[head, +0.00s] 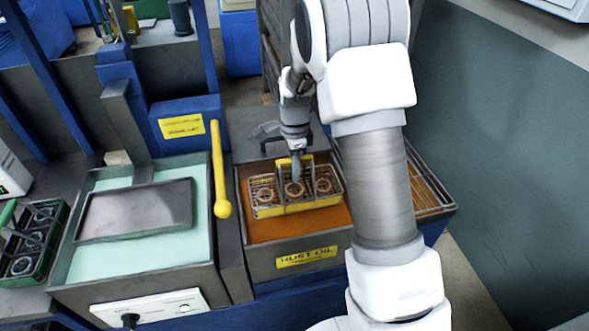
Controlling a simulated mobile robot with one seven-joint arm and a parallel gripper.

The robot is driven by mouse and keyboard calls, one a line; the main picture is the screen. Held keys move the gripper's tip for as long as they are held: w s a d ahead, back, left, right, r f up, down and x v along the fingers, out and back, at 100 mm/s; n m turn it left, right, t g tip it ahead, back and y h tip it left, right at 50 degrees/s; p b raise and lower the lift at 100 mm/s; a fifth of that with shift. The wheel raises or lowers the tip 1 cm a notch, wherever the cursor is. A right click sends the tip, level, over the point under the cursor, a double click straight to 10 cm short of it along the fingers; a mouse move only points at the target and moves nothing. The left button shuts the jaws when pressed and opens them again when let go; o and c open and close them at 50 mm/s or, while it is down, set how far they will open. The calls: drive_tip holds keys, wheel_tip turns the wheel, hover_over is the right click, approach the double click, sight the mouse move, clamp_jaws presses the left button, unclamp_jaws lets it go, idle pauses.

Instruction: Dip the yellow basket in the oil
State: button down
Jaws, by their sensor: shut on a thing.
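The yellow basket (310,205) is a wire basket with yellow sides and several metal rings in it. It is over or in the brown oil (260,228) of the tank labelled "RUST OIL" (306,256). Oil shows in front of the basket and to its left. I cannot tell how deep its underside sits. My gripper (297,172) points down from above and is shut on the basket's handle at the middle. The fingertips are small in the picture. My arm hides the tank's right side.
Left of the oil tank is a tank of pale green liquid (75,262) with a metal plate (136,209) over it. A yellow lever (220,170) stands between the tanks. A green basket of rings (32,244) is at far left. A wire rack (424,190) lies behind my arm.

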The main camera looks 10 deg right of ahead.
drive_tip(key=shift+r+p, duration=2.1)
drive_tip(key=shift+r, duration=1.2)
